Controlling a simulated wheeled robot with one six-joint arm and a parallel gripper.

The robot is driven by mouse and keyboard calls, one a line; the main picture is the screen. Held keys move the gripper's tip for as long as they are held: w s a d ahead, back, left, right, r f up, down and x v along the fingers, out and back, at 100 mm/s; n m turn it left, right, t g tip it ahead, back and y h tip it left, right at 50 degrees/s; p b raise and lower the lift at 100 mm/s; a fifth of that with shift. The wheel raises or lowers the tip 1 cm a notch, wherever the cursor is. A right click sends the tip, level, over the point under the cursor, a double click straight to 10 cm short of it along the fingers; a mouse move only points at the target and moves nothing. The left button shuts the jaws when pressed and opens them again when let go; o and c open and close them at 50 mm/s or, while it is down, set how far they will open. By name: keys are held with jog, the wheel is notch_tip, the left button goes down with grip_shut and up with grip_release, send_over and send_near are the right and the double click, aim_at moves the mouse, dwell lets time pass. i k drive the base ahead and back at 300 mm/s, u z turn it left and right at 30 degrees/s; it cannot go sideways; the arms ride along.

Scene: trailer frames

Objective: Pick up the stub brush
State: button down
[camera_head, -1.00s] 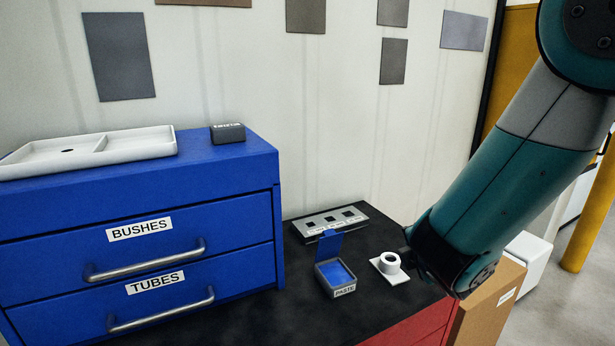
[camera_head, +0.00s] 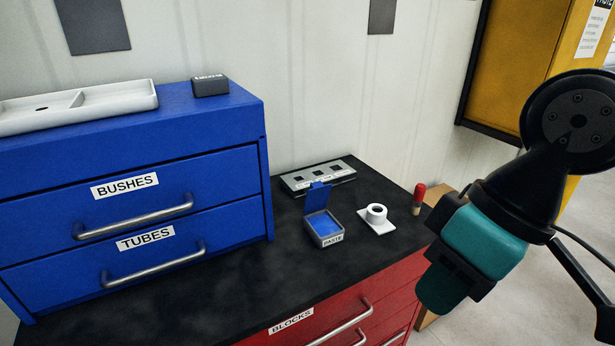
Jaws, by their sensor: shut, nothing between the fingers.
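The stub brush (camera_head: 418,199) appears to be the small upright piece with a red top and a pale lower end. It stands near the right back edge of the dark worktop (camera_head: 300,255), right of a white ring-shaped holder (camera_head: 376,217). My arm, with black and teal links, fills the right side of the head view, in front and to the right of the brush and apart from it in the picture. I cannot make out fingertips at its end, so the jaws do not show. Nothing is seen held.
A small open box labelled PASTE (camera_head: 324,231) and a grey slotted block (camera_head: 318,177) stand left of the holder. A blue drawer cabinet (camera_head: 130,215) bounds the left. Red drawers (camera_head: 350,310) lie below the worktop. A yellow cabinet (camera_head: 520,70) stands at the back right.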

aim_at(420, 188)
jog(key=z, duration=1.9)
jog(key=i, duration=1.8)
jog(key=u, duration=3.75)
